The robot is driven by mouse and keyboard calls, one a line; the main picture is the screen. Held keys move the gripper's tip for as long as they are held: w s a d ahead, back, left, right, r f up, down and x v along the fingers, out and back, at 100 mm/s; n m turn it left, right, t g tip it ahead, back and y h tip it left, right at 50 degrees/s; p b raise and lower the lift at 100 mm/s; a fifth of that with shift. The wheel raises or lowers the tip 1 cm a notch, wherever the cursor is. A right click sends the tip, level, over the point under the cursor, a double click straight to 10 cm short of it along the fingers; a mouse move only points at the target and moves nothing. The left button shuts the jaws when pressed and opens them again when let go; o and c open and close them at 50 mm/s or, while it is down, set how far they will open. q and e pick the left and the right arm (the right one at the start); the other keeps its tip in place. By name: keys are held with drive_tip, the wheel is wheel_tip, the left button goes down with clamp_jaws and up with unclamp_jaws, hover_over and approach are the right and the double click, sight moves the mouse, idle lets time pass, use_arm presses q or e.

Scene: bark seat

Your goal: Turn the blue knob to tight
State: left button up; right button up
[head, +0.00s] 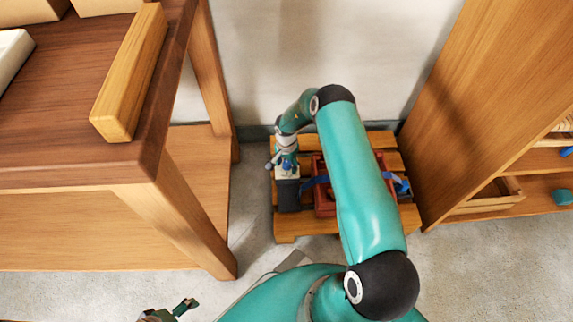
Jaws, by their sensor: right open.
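My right gripper (283,168) points down over a dark grey block with a pale top (288,193) at the left of a wooden pallet. Its jaws are open, and small blue parts show around its tips. I cannot tell whether one of these is the blue knob or whether the gripper touches it. My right arm hides the crate's middle. My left gripper (172,312) is partly cut off at the bottom edge.
The slatted pallet (298,229) stands on the grey floor against the pale wall. A wooden table (70,100) with a wooden bar (130,75) stands at the left. A wooden shelf unit (480,110) closes off the right side. Floor is free between table and pallet.

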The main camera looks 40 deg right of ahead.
drive_tip(key=shift+c, duration=0.4)
clamp_jaws()
